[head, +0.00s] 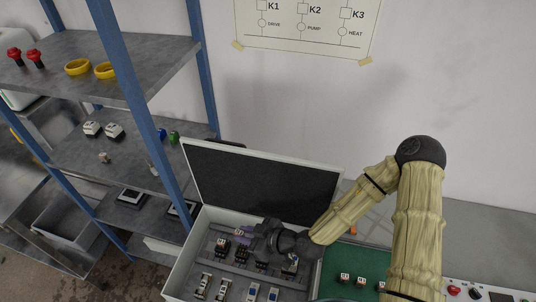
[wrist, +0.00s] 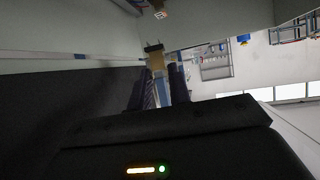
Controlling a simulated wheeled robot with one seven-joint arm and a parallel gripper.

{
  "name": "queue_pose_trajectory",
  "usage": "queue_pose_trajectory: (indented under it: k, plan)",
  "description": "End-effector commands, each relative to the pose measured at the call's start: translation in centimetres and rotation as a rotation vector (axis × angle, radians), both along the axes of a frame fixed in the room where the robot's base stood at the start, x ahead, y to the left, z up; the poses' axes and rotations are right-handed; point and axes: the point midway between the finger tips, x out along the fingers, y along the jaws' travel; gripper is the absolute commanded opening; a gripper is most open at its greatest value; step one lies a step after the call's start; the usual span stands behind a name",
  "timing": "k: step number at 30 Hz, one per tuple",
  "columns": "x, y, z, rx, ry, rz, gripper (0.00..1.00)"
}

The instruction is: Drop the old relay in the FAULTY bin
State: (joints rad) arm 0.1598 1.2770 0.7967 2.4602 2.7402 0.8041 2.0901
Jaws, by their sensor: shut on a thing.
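My gripper (head: 248,233) is over the open grey cabinet box (head: 178,272) in the head view. In the wrist view its two dark fingers (wrist: 162,88) are shut on a small tan block with a dark end (wrist: 155,60), which appears to be the old relay. In the head view the held relay is too small and dark to make out clearly. Other relays sit in the box, one at the left (head: 222,247) and one at the right (head: 290,266). No bin marked FAULTY can be read in either view.
The raised box lid (head: 260,185) stands behind my gripper. A green mat (head: 333,262) with several relays lies right of the box. Several modules line the box's front row.

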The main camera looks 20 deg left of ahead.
Motion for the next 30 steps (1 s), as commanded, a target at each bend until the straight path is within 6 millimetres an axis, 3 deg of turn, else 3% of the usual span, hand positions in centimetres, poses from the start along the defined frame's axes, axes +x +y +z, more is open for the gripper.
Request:
queue_pose_trajectory:
  k: [8, 23, 30]
  plan:
    - [0.0, 0.0, 0.6, 0.000, 0.000, 0.000, 0.00]
    - [0.0, 0.0, 6.7, 0.000, 0.000, 0.000, 0.00]
    - [0.0, 0.0, 8.1, 0.000, 0.000, 0.000, 0.00]
